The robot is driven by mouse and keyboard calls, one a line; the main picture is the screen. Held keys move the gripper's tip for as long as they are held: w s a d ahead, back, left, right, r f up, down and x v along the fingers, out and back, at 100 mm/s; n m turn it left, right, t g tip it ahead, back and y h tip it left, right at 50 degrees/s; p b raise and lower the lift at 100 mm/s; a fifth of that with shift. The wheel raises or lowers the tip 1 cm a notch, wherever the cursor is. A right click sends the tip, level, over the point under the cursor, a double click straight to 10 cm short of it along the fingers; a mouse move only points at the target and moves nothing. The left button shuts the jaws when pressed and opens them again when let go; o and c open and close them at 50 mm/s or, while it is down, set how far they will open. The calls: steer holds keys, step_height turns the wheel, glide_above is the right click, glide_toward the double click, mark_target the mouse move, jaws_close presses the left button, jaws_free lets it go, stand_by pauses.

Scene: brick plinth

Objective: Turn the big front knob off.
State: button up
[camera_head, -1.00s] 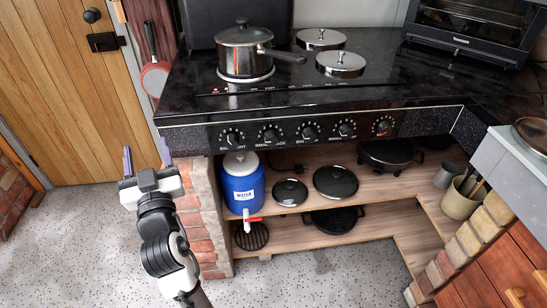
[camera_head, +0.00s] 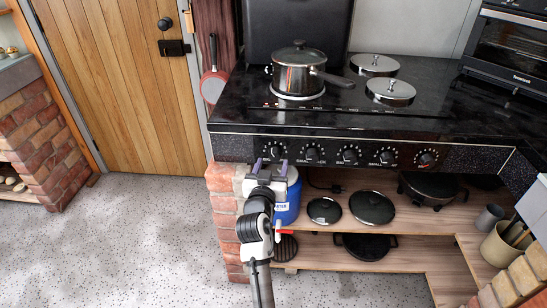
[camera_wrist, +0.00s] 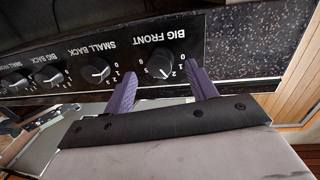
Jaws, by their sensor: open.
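The big front knob (camera_head: 275,151) is the leftmost black knob on the stove's front panel. In the wrist view, which shows the panel upside down, the knob (camera_wrist: 161,66) sits under the label BIG FRONT. Its white pointer is turned toward the numbered side, near the 2. My gripper (camera_head: 270,164) is in front of the panel at this knob. Its two purple fingers are open, one on each side of the knob in the wrist view (camera_wrist: 161,72). No contact can be made out.
Several similar knobs, including the small back knob (camera_wrist: 95,72), continue along the panel. A lidded pot (camera_head: 298,71) stands on the cooktop above. A blue water jug (camera_head: 291,200) is on the shelf below, partly hidden by my gripper. Open floor (camera_head: 150,240) lies to the left.

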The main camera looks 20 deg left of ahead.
mark_target(274, 158)
steer(key=shift+w+a, duration=0.2)
steer(key=shift+w, duration=1.3)
steer(key=c, duration=1)
